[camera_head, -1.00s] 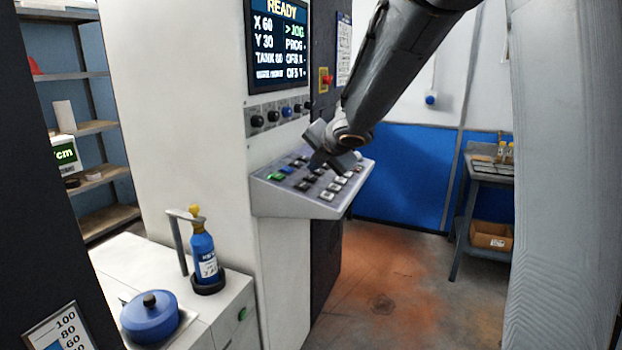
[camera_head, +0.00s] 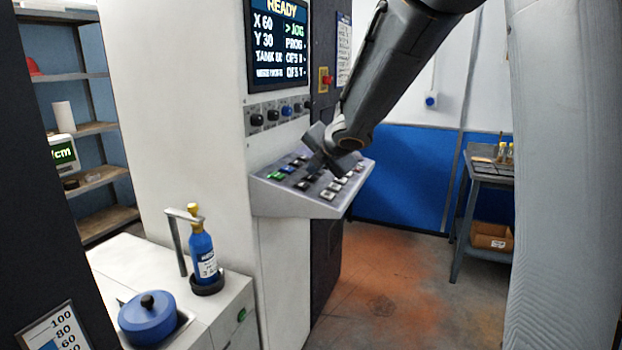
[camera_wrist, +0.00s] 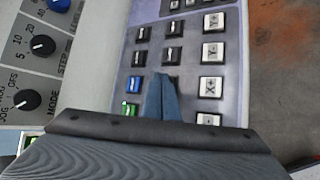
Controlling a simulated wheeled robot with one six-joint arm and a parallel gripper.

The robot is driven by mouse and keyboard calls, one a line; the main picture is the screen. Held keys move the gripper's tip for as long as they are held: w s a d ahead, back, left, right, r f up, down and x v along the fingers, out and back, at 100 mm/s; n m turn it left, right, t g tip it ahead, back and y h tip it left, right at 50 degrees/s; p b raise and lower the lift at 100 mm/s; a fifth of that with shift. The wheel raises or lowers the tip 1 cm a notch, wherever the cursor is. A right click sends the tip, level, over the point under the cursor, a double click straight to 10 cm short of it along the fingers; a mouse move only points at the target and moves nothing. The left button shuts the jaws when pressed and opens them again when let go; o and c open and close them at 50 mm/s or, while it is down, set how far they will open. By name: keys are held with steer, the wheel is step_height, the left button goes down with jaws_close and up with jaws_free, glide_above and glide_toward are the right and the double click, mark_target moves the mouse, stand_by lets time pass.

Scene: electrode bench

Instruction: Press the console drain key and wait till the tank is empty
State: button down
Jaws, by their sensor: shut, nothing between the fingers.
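The console panel (camera_head: 262,196) slopes out from the white machine cabinet, with rows of black, white, green and blue keys. My gripper (camera_head: 312,172) is over the middle of its keys, fingers pointing down. In the wrist view my gripper (camera_wrist: 160,98) is shut and empty, its blue-grey fingertips over the dark keys, right of a blue key (camera_wrist: 133,83) and a green key (camera_wrist: 129,109). I cannot tell whether the tips touch a key. The display screen (camera_head: 279,45) reads READY with a TANK line whose figure is blurred. A level scale (camera_head: 58,338) marked 100, 80, 60 shows at the lower left.
A blue bottle (camera_head: 203,254) and a blue lidded pot (camera_head: 148,318) stand on the white counter at the left. Black knobs (camera_wrist: 42,45) lie beside the keys. A red stop button (camera_head: 327,80) sits above. The floor right of the console is clear.

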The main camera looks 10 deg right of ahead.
steer(key=shift+f+b, duration=0.3)
steer(key=shift+r, duration=0.15)
stand_by(0.5)
steer(key=shift+d+r+p, duration=0.1)
steer(key=shift+r+p, duration=0.55)
steer(key=shift+p, duration=0.3)
steer(key=r+p, duration=0.3)
steer(key=d+r+p, duration=0.1)
steer(key=r+p, duration=0.1)
steer(key=shift+s, duration=0.35)
